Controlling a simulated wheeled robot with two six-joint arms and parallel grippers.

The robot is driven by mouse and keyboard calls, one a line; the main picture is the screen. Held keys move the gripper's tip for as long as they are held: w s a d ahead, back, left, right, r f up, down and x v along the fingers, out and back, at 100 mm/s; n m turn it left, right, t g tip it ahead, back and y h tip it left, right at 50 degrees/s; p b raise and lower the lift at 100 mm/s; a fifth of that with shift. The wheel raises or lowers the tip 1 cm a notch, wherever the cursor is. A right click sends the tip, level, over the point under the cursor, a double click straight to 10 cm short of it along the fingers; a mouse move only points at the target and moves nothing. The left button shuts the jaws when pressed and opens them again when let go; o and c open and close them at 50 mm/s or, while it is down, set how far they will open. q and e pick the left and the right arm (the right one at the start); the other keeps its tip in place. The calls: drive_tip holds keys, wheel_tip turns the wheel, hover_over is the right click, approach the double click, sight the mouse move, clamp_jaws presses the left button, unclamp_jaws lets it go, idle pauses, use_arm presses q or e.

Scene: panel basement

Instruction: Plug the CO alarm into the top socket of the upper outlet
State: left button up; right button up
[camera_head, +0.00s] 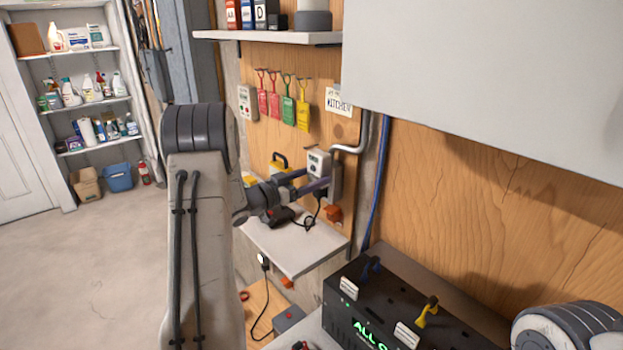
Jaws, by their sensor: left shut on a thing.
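The white CO alarm (317,162) is at the wooden wall in the middle of the view, close in front of the grey upper outlet (336,183). My left gripper (311,184) reaches in from the left, shut on the alarm, with its fingers at the alarm's lower part. The alarm covers the upper part of the outlet, so I cannot tell whether its prongs are in the top socket. A black cord (311,219) hangs below the outlet. My right gripper is out of view.
A narrow shelf (300,250) with a dark tool (280,216) lies below the outlet. A conduit (352,150) and blue cable (378,190) run at its right. A black box (372,318) stands in front. Coloured tags (288,108) hang above.

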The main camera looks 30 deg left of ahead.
use_arm(q)
drive_tip(key=shift+w, duration=0.1)
idle(0.7)
drive_tip(key=o, duration=1.4)
drive_tip(key=shift+s+a+f, duration=0.1)
drive_tip(key=shift+s, duration=0.15)
drive_tip(key=b+v, duration=0.4)
drive_tip(key=v, duration=0.5)
drive_tip(key=shift+s, duration=0.4)
